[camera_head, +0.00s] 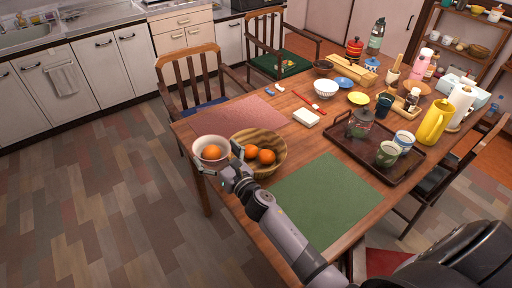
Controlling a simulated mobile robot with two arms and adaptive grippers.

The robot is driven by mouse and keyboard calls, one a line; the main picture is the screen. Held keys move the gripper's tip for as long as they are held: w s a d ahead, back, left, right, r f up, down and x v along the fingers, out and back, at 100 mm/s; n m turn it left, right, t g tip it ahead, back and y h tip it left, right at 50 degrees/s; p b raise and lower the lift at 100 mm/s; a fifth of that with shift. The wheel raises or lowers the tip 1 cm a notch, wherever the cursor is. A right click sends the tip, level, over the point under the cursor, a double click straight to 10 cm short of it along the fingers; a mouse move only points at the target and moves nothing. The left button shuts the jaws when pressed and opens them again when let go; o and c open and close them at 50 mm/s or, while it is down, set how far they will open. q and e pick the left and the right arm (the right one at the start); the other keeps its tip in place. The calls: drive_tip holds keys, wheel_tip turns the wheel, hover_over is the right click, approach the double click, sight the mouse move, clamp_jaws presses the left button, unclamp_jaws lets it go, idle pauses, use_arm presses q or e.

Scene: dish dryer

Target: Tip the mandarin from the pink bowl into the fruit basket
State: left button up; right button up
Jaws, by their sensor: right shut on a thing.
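The pink bowl (197,143) is at the left corner of the table, about upright, with one mandarin (211,153) inside it. My right gripper (219,166) is shut on the near side of the bowl. Whether the bowl touches the table is hard to tell. The woven fruit basket (270,137) stands just right of the bowl, with two mandarins (267,156) in it. My right wrist covers the basket's near left part. My left gripper is not in view.
The table holds a green mat (325,200) right of my arm and a pink mat (240,118) behind the bowl. A dark tray (375,165) with a glass teapot and cups is further right. A yellow pitcher (433,122) stands beyond it. Chairs stand around the table.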

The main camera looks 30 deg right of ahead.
sight(229, 149)
drive_tip(key=shift+d+r, duration=0.2)
drive_tip(key=shift+r, duration=0.35)
drive_tip(key=shift+s+d+r+m, duration=0.1)
drive_tip(key=shift+d+m, duration=0.35)
drive_tip(key=shift+m, duration=0.25)
drive_tip(key=shift+s+d+r+m+t+p, duration=0.1)
drive_tip(key=shift+d+r+m+t+p, duration=0.2)
drive_tip(key=shift+d+m, duration=0.45)
drive_tip(key=shift+d+r+m+t+p, duration=0.2)
drive_tip(key=shift+d+r+m, duration=0.15)
drive_tip(key=shift+d+m, duration=0.35)
drive_tip(key=shift+s+d+r+m, duration=0.1)
drive_tip(key=shift+d+r+m, duration=0.1)
drive_tip(key=shift+d+m, duration=0.3)
drive_tip(key=shift+d+r+m, duration=0.15)
drive_tip(key=shift+d+m, duration=0.2)
drive_tip(key=shift+m, duration=0.2)
drive_tip(key=shift+d+f+m+t+h, duration=0.45)
drive_tip(key=shift+m+t+h, duration=0.05)
drive_tip(key=shift+m, duration=0.5)
drive_tip(key=shift+s+d+r+m+t+h, duration=0.1)
drive_tip(key=shift+d+r+m+h, duration=0.2)
drive_tip(key=shift+m, duration=0.75)
drive_tip(key=shift+d+r+m+t+h, duration=0.1)
drive_tip(key=shift+d+r+m+h, duration=0.25)
drive_tip(key=shift+m, duration=0.65)
drive_tip(key=shift+s+d+r+m+t+h, duration=0.1)
drive_tip(key=shift+d+m+h, duration=0.25)
drive_tip(key=shift+m, duration=0.7)
